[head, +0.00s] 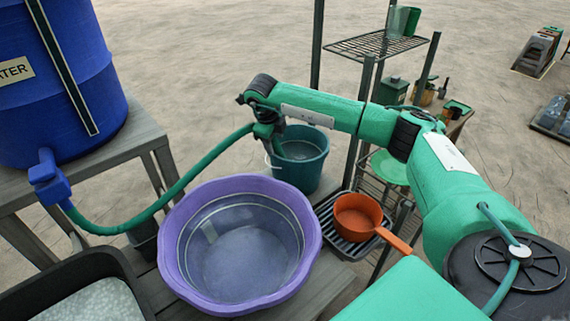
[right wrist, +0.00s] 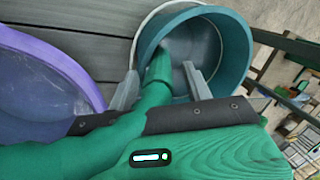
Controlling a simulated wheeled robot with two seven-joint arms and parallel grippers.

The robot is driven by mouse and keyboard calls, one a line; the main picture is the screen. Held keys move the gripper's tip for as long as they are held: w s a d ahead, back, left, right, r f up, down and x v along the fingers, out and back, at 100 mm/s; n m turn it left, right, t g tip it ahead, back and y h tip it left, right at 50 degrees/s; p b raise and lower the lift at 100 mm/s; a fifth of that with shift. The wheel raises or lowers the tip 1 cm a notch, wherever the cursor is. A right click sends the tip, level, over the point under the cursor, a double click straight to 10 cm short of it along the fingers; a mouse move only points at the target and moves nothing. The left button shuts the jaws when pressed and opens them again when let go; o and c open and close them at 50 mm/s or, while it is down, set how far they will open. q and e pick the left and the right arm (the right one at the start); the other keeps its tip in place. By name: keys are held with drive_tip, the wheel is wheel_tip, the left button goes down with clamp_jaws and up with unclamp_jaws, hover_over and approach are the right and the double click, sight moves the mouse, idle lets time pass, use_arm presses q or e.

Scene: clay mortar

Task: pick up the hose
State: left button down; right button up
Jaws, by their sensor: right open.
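The green hose (head: 150,212) runs from the blue tap (head: 47,178) of the water barrel, arching over behind the purple basin and up to my right gripper (head: 270,132). In the right wrist view, the hose (right wrist: 157,80) passes between the two grey fingers of my right gripper (right wrist: 162,88). The fingers are apart, with a visible gap on each side of the hose. The hose's free end points toward the teal bucket (right wrist: 195,45). My left gripper is not in view.
The purple basin (head: 174,232) stands on a grey wooden bench. The teal bucket (head: 302,172) is just behind it. An orange scoop (head: 358,214) lies on a dark rack to the right. A black tub (head: 25,281) is at lower left. A metal shelf (head: 375,45) rises behind my right arm.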

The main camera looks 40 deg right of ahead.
drive_tip(key=c, duration=1)
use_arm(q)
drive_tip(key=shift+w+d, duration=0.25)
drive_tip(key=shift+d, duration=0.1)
use_arm(e)
drive_tip(key=shift+o, duration=0.2)
drive_tip(key=shift+r, duration=0.1)
